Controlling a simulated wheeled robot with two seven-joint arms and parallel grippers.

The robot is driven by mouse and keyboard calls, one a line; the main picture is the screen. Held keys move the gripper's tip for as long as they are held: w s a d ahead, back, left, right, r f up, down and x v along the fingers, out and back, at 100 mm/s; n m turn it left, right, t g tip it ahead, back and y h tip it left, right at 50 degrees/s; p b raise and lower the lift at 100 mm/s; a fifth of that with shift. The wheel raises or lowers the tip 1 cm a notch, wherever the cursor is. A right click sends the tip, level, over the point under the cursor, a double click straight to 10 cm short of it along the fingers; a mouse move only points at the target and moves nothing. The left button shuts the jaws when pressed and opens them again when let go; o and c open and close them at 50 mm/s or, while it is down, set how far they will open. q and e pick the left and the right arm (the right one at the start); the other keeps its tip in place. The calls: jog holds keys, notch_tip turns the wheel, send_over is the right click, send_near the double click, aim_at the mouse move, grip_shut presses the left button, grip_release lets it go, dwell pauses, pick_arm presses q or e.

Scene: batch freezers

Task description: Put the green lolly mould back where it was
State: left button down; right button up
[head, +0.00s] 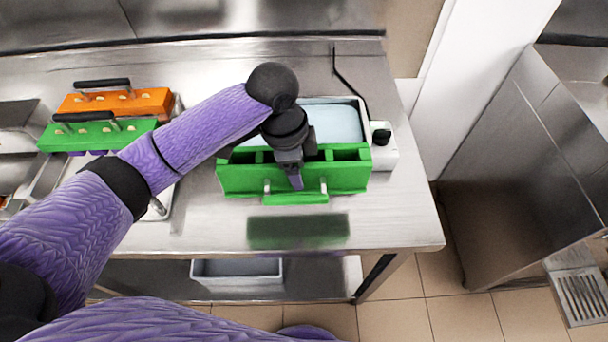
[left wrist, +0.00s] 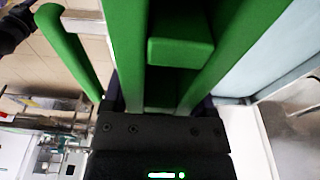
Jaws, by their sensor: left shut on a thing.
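My left gripper (head: 294,170) is shut on a large green slotted frame (head: 235,181) with a green bar on two short posts along its front. The frame is at the front of a white-rimmed bath of pale blue liquid (head: 335,118) and hides its near edge. The left wrist view shows the frame's long green bars (left wrist: 214,60) running from the gripper. A green lolly mould (head: 65,139) with a black handle, sticks and purple undersides sits at the left, in front of a similar orange one (head: 155,100). My right gripper is not in view.
A steel table (head: 400,222) carries these things; its front right is clear, with a dark green reflection below the frame. A grey bin (head: 237,272) sits on the lower shelf. A white pillar (head: 470,90) and steel cabinet (head: 530,160) stand at right.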

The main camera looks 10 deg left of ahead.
pick_arm(q)
jog(key=f, duration=0.2)
jog(key=f+b, duration=0.1)
jog(key=shift+w+f, duration=0.3)
jog(key=shift+f, duration=0.05)
jog(key=f+b, duration=0.2)
jog(key=f, duration=0.4)
jog(key=shift+s+f, duration=0.2)
jog(key=shift+r, duration=0.1)
grip_release()
jog(key=r+p, duration=0.1)
jog(key=r, duration=0.3)
jog(key=a+r+p, duration=0.1)
jog(key=r, duration=0.3)
jog(key=r+p, duration=0.1)
jog(key=r, duration=0.3)
jog(key=shift+s+a+p, duration=0.25)
jog(key=shift+a+p, duration=0.05)
jog(key=shift+a, duration=0.05)
